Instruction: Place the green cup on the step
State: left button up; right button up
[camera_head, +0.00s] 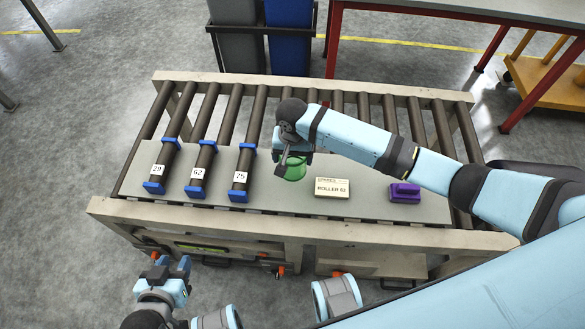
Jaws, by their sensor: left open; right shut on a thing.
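The green cup (293,172) is at the middle of the grey board on the roller conveyor. My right gripper (291,157) comes down from above and is shut on the cup, hiding its upper part. I cannot tell whether the cup touches the board or is just above it. My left gripper (172,268) is open and empty, low at the left, in front of the conveyor. No part in view can be clearly told as the step; the flat grey board (271,190) lies under the cup.
Three dark rollers with blue ends, labelled 29 (161,168), 62 (202,173) and 25 (243,177), lie left of the cup. A "ROLLER 62" plate (332,188) and a purple block (405,192) lie to its right. My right arm spans the conveyor's right side.

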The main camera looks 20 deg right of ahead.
aim_at(293, 161)
jog(key=shift+f+b, duration=0.5)
jog(key=shift+f, duration=2.3)
jog(key=o, duration=0.8)
jog(key=shift+f, duration=0.1)
